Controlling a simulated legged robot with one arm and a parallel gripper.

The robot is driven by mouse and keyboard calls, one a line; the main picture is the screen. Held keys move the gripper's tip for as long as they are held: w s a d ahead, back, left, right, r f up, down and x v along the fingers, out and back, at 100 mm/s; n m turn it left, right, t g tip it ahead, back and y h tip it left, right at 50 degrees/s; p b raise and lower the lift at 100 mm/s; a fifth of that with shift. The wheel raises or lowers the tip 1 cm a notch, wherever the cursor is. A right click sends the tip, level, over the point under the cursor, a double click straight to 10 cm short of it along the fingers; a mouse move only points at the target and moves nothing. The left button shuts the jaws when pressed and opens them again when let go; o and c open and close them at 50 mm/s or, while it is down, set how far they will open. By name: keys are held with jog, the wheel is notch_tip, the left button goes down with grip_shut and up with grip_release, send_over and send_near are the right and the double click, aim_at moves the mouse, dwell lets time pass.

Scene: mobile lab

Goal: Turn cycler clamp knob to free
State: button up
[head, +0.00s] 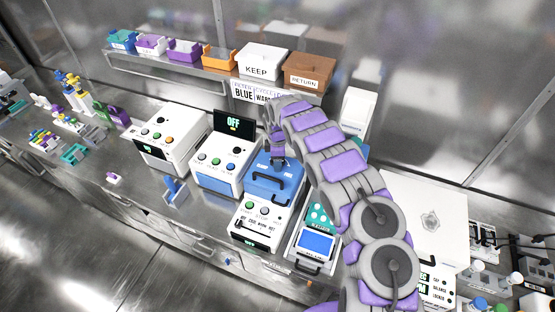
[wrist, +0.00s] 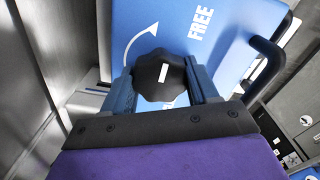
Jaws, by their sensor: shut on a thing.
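The cycler (head: 255,222) is a white machine with a blue lid (head: 268,188) on the bench. In the wrist view the blue lid (wrist: 225,45) carries the word FREE and a white curved arrow. The black clamp knob (wrist: 160,75) sits on the lid, with a white mark that stands nearly upright in the picture, tilted slightly right. My gripper (wrist: 163,85) is shut on the knob, with one finger on each side of it. In the head view my gripper (head: 279,158) reaches down onto the lid; the knob is hidden there. A second word on the lid is mostly covered.
A black handle (wrist: 266,65) stands at the lid's right edge. A white machine with an OFF screen (head: 233,122) is left of the cycler, and a device with a blue screen (head: 316,245) is right. KEEP (head: 262,65) and RETURN (head: 309,72) boxes sit on the shelf behind.

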jog(key=shift+w, duration=0.1)
jog(key=o, duration=1.1)
jog(key=shift+a, duration=0.1)
jog(key=shift+c, duration=0.2)
notch_tip(320, 180, up, 17)
jog(key=shift+r+b, duration=0.15)
jog(key=shift+b, duration=0.2)
